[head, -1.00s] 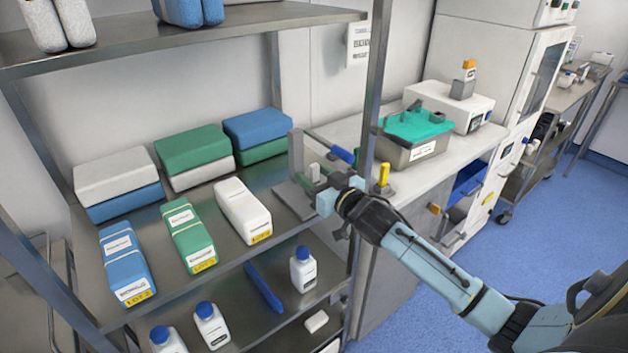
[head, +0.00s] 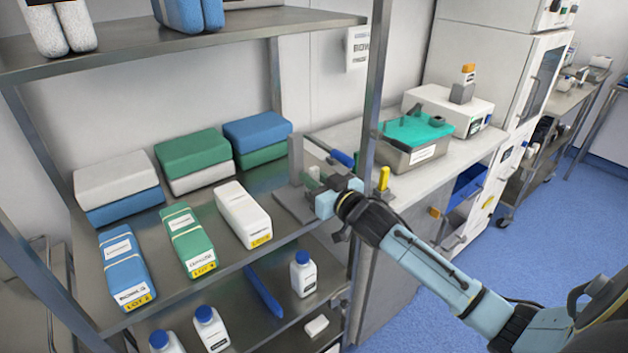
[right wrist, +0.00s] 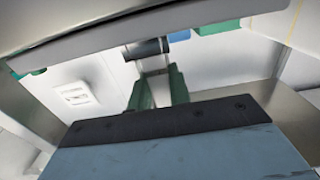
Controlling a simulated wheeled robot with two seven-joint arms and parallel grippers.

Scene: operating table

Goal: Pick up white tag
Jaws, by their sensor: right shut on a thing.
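My right gripper (head: 316,178) reaches in from the right to the grey metal stand (head: 292,205) at the right end of the middle shelf. Its green fingers (right wrist: 158,90) are shut on a small pale piece, the white tag (right wrist: 157,86), which shows as a thin strip between them in the right wrist view. The fingers largely hide the tag in the head view. A dark cylinder (right wrist: 147,48) lies just beyond the fingertips. I cannot tell whether the tag still touches the stand. My left gripper is not in view.
Wrapped packs in blue, green and white (head: 243,213) fill the shelf to the left. A shelf post (head: 374,90) stands close right of my gripper. White bottles (head: 303,273) stand on the lower shelf. A teal-lidded box (head: 415,150) sits on the counter.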

